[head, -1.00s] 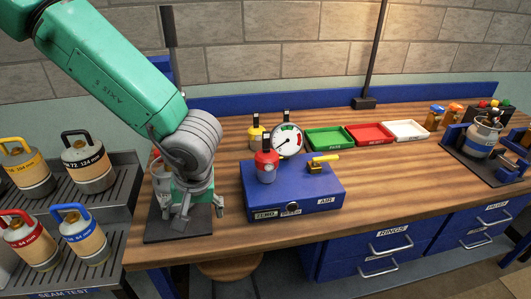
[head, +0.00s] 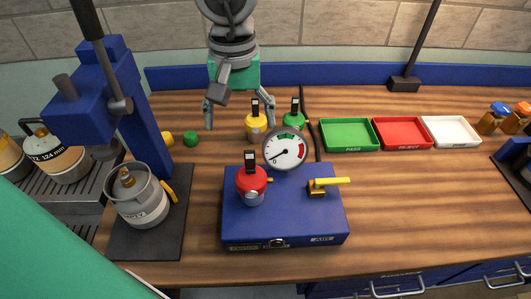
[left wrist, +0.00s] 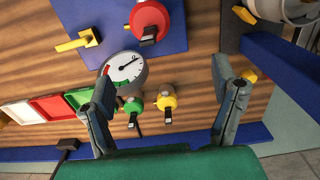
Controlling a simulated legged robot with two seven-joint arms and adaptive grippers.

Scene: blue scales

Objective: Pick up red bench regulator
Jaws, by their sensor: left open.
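The red bench regulator (head: 251,186) has a round red body with a black upright tab on top and stands on the left part of the blue box (head: 310,215). In the left wrist view the red regulator (left wrist: 150,18) is at the top, cut by the frame edge. My left gripper (head: 240,112) is open and empty, pointing down at the back of the bench, behind and left of the red regulator and apart from it. The yellow regulator (head: 256,126) shows between its fingers in the head view. My right gripper is not in view.
A green regulator (head: 294,120) and a dial gauge (head: 285,149) stand close behind the red one. A yellow-handled valve (head: 328,186) is on the box's right. A blue press stand (head: 142,105) with a grey canister (head: 140,203) stands left. Green, red and white trays (head: 348,135) lie right.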

